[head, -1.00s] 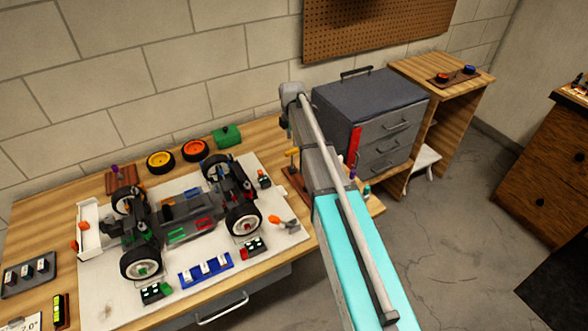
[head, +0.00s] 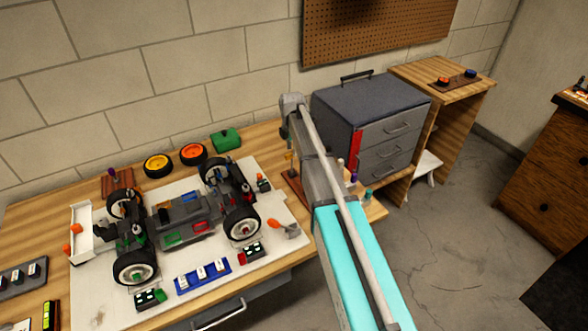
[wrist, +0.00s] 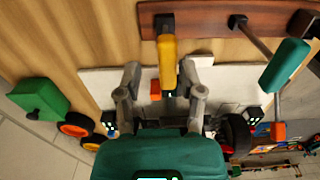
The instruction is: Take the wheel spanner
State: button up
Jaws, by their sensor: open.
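My gripper (wrist: 164,84) is open, with one finger on each side of the yellow handle. I cannot tell whether either finger touches it. In the head view the yellow handle (head: 289,161) shows only partly beside my arm, above the rack base (head: 295,190). My gripper's fingers are hidden behind my arm there.
The RC car (head: 185,212) stands on a white mat (head: 185,290). A grey drawer box (head: 385,135) stands right of my arm. A green box (head: 225,139) lies at the back.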

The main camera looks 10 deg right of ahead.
aim_at(292, 156)
jog(key=shift+s+f+b, duration=0.15)
jog(key=shift+f+b, duration=0.7)
jog(key=shift+s+f+b, duration=0.15)
jog(key=shift+f+b, duration=1.6)
grip_shut()
